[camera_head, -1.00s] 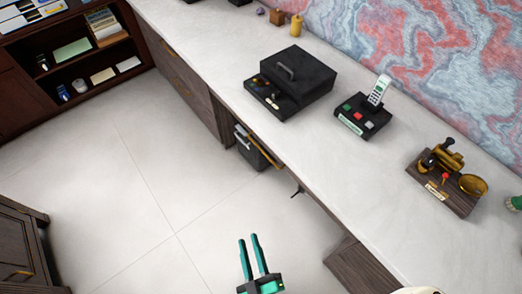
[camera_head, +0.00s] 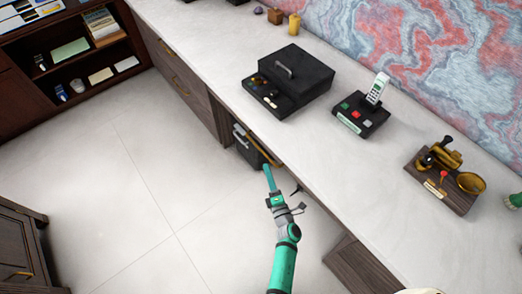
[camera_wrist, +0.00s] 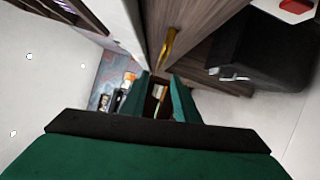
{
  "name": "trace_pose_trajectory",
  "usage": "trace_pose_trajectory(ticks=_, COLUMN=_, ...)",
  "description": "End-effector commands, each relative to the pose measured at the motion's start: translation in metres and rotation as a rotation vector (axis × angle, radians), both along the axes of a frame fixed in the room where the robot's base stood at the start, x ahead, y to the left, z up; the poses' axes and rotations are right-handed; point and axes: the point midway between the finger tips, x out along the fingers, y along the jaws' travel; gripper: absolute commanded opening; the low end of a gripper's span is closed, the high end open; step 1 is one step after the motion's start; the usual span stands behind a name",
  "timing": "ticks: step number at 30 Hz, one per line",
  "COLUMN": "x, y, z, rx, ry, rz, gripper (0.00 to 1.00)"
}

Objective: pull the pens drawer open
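A drawer front under the desk edge bears a long gold handle (camera_head: 262,150); no label marking it as the pens drawer is legible. In the wrist view, a gold handle (camera_wrist: 168,46) lies on dark wood just beyond the fingers. My gripper (camera_head: 267,170) is near the right end of the handle, below the desk edge. In the wrist view, my gripper (camera_wrist: 159,92) has its two green fingers apart, with a brown and gold patch showing in the gap. I cannot tell whether the fingers touch anything. The drawer looks shut.
A dark box with pale handles (camera_head: 243,143) stands under the desk beside the handle. More drawers with gold handles (camera_head: 180,86) are at the left. The floor is clear.

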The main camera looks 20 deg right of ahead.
Motion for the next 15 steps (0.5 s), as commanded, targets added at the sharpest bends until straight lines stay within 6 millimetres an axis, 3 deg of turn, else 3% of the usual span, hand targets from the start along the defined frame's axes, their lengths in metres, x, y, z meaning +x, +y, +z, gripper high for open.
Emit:
trace_pose_trajectory(ticks=5, x=0.015, y=-0.004, z=0.001, rx=-0.011, ry=-0.001, rz=-0.001, gripper=0.28)
trace_pose_trajectory(ticks=15, x=0.072, y=-0.009, z=0.006, rx=-0.009, ry=-0.002, rz=-0.005, gripper=0.28)
